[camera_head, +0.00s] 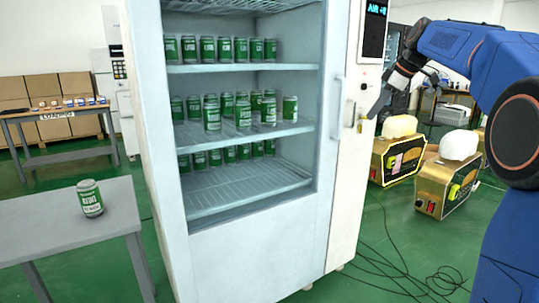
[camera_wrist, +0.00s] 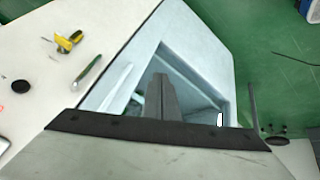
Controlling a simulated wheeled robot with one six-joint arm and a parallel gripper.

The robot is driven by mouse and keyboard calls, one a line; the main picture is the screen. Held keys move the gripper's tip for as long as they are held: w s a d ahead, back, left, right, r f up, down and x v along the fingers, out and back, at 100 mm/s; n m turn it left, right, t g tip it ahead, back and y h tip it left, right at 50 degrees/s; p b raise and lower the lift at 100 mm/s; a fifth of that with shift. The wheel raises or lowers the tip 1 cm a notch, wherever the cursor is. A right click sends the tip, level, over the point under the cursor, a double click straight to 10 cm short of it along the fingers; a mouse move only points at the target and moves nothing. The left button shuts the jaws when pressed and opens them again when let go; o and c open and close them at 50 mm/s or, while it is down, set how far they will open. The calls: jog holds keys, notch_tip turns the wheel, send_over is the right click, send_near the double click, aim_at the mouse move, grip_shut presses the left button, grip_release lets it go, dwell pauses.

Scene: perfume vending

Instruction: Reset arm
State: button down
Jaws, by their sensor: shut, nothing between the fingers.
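My gripper (camera_head: 374,110) hangs at the end of my blue arm, to the right of the vending cabinet (camera_head: 265,248) in the head view. In the wrist view my gripper (camera_wrist: 160,78) shows as two grey fingers pressed together, with nothing held between them. Behind the fingers is the pale blue frame of the cabinet (camera_wrist: 212,50). A green-and-white can (camera_head: 89,198) stands upright on a grey table at the left, well away from my gripper.
Several green cans stand on the cabinet's shelves (camera_head: 245,68). The cabinet has a handle (camera_head: 338,108) and a yellow key (camera_wrist: 68,42) on its front. The grey table (camera_head: 40,233) is otherwise clear. Gold machines (camera_head: 400,158) and loose black cables (camera_head: 415,280) occupy the right floor.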

jog(key=s+a+f+m+h, duration=0.15)
jog(key=s+f, duration=0.25)
jog(key=s, duration=0.4)
jog(key=s+a+f+m, duration=0.2)
jog(key=s+f+m, duration=0.15)
jog(key=s, duration=0.55)
jog(key=s+a+f+m+h, duration=0.15)
jog(key=s+f, duration=0.25)
jog(key=s, duration=0.4)
jog(key=s+f+m, duration=0.6)
jog(key=s+f, duration=1.4)
jog(key=s, duration=0.1)
jog(key=shift+s+a+f+h, duration=0.15)
jog(key=shift+f+h, duration=0.1)
jog(key=shift+h, duration=0.15)
